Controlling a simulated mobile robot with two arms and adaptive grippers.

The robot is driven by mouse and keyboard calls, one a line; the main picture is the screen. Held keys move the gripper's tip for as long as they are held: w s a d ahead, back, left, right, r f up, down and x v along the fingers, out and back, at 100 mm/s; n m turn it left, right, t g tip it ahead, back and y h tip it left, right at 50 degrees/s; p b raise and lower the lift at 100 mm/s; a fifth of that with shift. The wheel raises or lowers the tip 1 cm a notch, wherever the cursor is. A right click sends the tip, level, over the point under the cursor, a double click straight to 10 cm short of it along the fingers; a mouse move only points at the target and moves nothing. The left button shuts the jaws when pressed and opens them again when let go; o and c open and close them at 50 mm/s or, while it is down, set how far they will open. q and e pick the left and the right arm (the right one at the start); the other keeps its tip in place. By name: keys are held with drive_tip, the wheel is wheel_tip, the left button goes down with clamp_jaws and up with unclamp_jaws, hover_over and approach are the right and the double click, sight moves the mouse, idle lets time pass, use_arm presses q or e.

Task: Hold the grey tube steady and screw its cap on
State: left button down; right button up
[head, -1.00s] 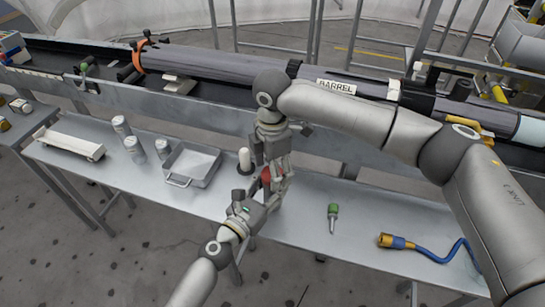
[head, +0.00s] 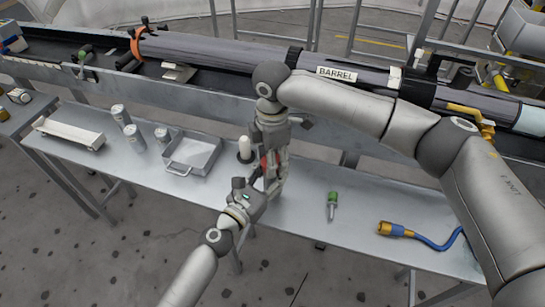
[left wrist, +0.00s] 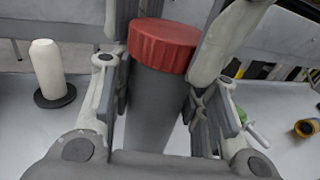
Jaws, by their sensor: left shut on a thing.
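The grey tube (left wrist: 155,108) stands upright in the left wrist view between the fingers of my left gripper (head: 256,184), which is shut on it. The red cap (left wrist: 163,45) with a ribbed side sits at the tube's top; I cannot tell how far it is threaded. In the head view only a sliver of the cap (head: 264,160) shows. My right gripper (head: 273,168) points down from above with fingers on both sides of the cap. One finger is very close to the cap's right side; whether they grip it is unclear.
A white cylinder on a dark base (head: 244,149) stands just left of the grippers. A metal tray (head: 191,153) and several grey cans are farther left. A green-handled tool (head: 333,199) and a blue hose (head: 425,240) lie right. The long barrel (head: 220,56) runs behind.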

drive_tip(key=m, duration=0.9)
drive_tip(key=shift+m, duration=0.4)
drive_tip(key=o, duration=1.1)
drive_tip(key=shift+r, duration=2.25)
drive_tip(key=shift+c, duration=0.2)
